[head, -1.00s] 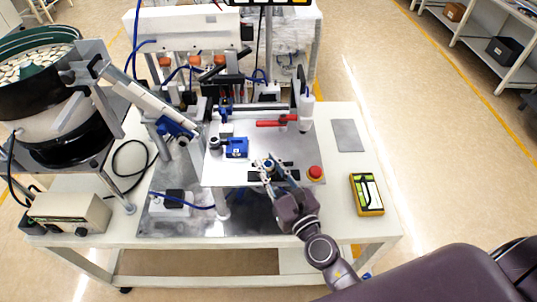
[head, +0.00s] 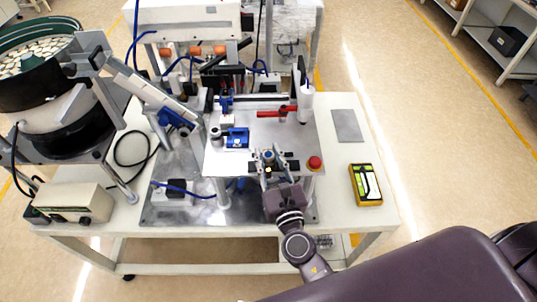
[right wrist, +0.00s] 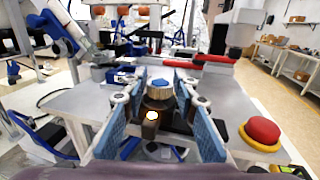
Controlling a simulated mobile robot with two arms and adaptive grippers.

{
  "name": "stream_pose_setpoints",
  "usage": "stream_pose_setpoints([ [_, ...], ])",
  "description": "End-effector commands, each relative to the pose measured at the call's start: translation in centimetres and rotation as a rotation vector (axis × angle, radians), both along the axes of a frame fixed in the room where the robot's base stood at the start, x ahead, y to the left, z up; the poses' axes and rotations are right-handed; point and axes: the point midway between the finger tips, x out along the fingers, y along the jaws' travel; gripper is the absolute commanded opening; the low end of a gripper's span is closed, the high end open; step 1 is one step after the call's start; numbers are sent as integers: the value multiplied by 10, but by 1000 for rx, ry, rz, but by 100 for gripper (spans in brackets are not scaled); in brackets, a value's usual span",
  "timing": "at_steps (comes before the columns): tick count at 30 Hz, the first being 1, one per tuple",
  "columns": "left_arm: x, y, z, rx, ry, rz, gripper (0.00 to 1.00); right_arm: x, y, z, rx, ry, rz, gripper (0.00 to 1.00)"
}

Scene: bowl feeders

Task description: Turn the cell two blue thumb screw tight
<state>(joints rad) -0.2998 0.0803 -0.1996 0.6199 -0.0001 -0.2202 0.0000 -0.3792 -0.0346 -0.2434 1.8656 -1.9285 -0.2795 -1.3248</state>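A small thumb screw with a blue top (right wrist: 160,84) and a dark round body stands between the fingertips in the right wrist view. It also shows as a small blue spot in the head view (head: 268,154), on the raised plate (head: 289,134). My right gripper (right wrist: 160,92) is open, with one blue-padded finger on each side of the screw. A gap seems to show between each fingertip and the screw; contact is not clear. In the head view the right gripper (head: 269,161) reaches in from the front edge of the plate. My left gripper is out of view.
A red button (right wrist: 262,132) sits close to the right of my gripper. A blue clamp block (head: 236,138) and a red-handled lever (head: 277,112) stand farther back on the plate. A yellow meter (head: 367,185) lies on clear table at the right.

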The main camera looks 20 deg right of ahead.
Motion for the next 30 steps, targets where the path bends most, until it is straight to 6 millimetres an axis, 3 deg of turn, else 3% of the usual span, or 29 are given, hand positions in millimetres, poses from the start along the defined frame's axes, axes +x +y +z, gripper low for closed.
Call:
stream_pose_setpoints([
  [3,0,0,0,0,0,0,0,0,0,0,0,0,0,39],
  [14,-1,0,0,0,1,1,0,-9,0,-1,-2,2,1,39],
  [30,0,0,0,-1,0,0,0,-108,5,-1,-2,2,2,39],
])
